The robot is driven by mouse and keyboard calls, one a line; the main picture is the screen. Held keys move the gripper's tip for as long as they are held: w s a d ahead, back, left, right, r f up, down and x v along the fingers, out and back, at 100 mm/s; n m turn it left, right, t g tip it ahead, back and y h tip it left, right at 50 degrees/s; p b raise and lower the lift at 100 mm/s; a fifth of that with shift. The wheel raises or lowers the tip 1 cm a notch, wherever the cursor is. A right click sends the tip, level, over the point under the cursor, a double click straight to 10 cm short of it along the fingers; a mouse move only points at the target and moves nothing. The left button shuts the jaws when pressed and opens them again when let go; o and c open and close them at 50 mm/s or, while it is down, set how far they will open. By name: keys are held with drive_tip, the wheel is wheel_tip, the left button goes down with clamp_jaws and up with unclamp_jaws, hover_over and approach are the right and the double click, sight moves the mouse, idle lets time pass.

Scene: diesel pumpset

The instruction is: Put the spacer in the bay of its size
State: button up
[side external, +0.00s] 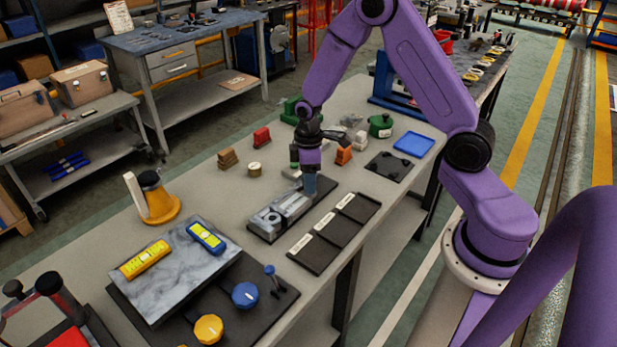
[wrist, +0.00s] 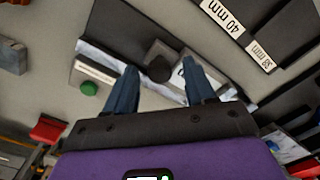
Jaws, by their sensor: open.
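The bay tray (side external: 333,236) is dark, with three compartments side by side, each with a white label. In the wrist view, labels read 40 mm (wrist: 222,14) and 38 mm (wrist: 259,54). A grey metal fixture (side external: 270,222) stands on a dark base beside the tray. My gripper (side external: 310,194) points down over the fixture's far end. In the wrist view, my open gripper (wrist: 159,66) has its fingers on either side of a grey block (wrist: 163,50) with a dark round part. This block may be the spacer; I cannot tell whether the fingers touch it.
A green knob (wrist: 89,88) is left of the fingers in the wrist view. Small blocks, an orange part (side external: 344,155), a dark plate (side external: 389,167) and a blue tray (side external: 413,144) lie beyond. A marble slab (side external: 182,275) with two levels is nearer. Bare bench surrounds the fixture's left.

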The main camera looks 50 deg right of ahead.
drive_tip(key=shift+f, duration=0.1)
clamp_jaws()
drive_tip(key=shift+d, duration=2.05)
unclamp_jaws()
wheel_tip(320, 180, up, 18)
drive_tip(key=shift+f, duration=0.25)
drive_tip(key=shift+a, duration=0.1)
